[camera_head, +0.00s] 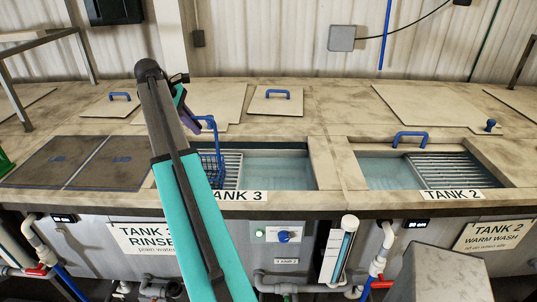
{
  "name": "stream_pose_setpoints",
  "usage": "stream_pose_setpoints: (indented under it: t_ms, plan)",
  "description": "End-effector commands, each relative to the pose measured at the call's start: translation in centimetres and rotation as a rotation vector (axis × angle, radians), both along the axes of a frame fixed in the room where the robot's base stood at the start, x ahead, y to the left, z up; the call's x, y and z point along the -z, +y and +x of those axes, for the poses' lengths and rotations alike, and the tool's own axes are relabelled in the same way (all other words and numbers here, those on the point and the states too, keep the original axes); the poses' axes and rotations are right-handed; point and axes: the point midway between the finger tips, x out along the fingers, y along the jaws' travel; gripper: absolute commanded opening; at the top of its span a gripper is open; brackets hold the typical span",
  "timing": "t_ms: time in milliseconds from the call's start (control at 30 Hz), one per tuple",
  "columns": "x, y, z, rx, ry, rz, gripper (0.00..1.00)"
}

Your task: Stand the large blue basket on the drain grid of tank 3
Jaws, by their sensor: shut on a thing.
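The blue basket (211,163) hangs or stands at the left end of tank 3, partly hidden behind my arm. Its tall blue handle rises up to my gripper (194,121), which is shut on it. My gripper is small and partly covered by my arm link. The drain grid (231,175) of tank 3 shows as pale bars just right of the basket. The basket overlaps the grid's left part in the picture; I cannot tell whether its base touches the grid. Tank 3 (280,172) has open water right of the grid.
Tank 2 (392,174) is open at the right, with its own grid (455,170) and a blue handle at its back edge. Dark panels (110,163) cover the bench at the left. A lid with a blue handle (276,101) lies behind tank 3.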

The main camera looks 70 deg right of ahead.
Motion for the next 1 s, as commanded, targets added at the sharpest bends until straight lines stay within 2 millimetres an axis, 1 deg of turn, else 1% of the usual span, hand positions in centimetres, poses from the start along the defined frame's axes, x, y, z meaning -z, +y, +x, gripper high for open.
stream_pose_setpoints:
  t_ms: [33,100,167,467,667,867,1000]
  plan:
    - [-0.1,0.0,0.0,0.0,-0.001,-0.002,0.12]
    - [-0.1,0.0,0.0,0.0,-0.001,-0.002,0.24]
    - [-0.1,0.0,0.0,0.001,-0.001,-0.001,0.32]
    - [0.1,0.0,0.0,-0.001,0.001,0.001,0.32]
    - [-0.4,0.2,0.2,-0.002,-0.001,0.0,0.32]
    - [-1.9,0.8,0.7,-0.001,-0.001,-0.001,0.32]
    - [-3.5,1.4,1.2,-0.001,-0.001,-0.001,0.32]
